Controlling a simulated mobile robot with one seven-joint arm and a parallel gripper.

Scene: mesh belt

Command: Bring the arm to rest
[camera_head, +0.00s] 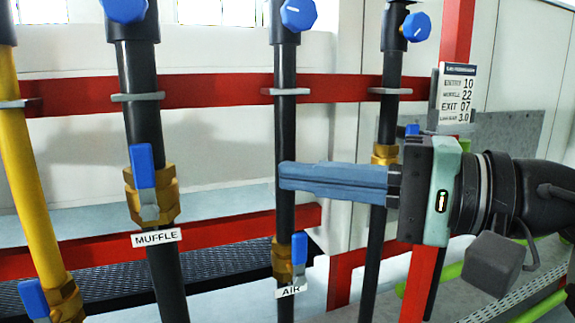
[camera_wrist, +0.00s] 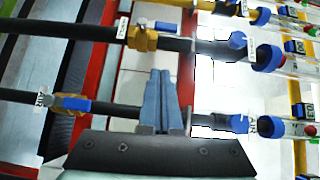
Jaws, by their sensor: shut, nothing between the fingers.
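My gripper (camera_head: 284,174) reaches in from the right in the head view, its long blue-grey fingers lying together, level and pointing left. It holds nothing. The fingertips overlap the black AIR pipe (camera_head: 285,130) in the picture; I cannot tell whether they touch it.
A brass valve with a blue handle (camera_head: 142,165) sits above the MUFFLE label (camera_head: 157,238). Another blue-handled valve (camera_head: 299,250) is below my fingers at the AIR label (camera_head: 291,290). A yellow pipe (camera_head: 30,170) stands left. A red rail (camera_head: 220,88) crosses behind.

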